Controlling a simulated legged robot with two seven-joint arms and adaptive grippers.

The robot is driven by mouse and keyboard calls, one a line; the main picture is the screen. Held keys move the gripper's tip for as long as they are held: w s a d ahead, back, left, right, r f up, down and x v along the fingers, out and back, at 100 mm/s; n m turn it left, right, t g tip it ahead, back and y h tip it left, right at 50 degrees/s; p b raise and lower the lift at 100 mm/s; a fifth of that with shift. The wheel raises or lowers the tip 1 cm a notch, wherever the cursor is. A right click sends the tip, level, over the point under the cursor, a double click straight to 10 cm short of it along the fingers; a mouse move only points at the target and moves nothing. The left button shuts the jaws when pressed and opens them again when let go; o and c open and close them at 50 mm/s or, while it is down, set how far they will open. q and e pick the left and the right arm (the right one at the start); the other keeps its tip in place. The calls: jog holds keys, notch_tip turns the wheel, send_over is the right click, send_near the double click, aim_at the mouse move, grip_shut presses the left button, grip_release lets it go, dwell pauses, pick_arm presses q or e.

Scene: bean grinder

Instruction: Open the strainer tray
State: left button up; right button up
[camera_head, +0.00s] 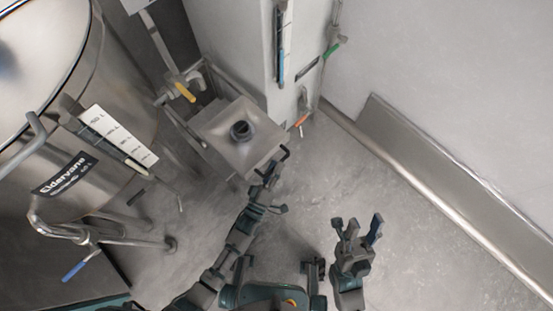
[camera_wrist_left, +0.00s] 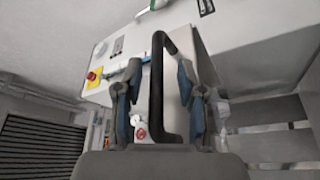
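The strainer tray (camera_head: 222,132) is a square metal piece with a round dark opening, in a metal frame at the upper middle of the head view. Its black handle (camera_head: 285,155) sticks out at the right corner. My left gripper (camera_head: 273,172) is right at the handle. In the left wrist view, the bent black handle (camera_wrist_left: 157,85) stands between the two fingers of my left gripper (camera_wrist_left: 157,100). The fingers are spread, with visible gaps on both sides of the bar. My right gripper (camera_head: 358,228) is open and empty, above the floor at the lower right.
A large steel kettle (camera_head: 110,150) with a level scale stands on the left. A white cabinet (camera_head: 240,40) with coloured valve handles is behind the tray. A metal wall skirting (camera_head: 440,165) runs along the right. The floor (camera_head: 430,240) there is clear.

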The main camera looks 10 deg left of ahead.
pick_arm(q)
jog(key=v, duration=1.1)
jog(key=shift+f, duration=0.15)
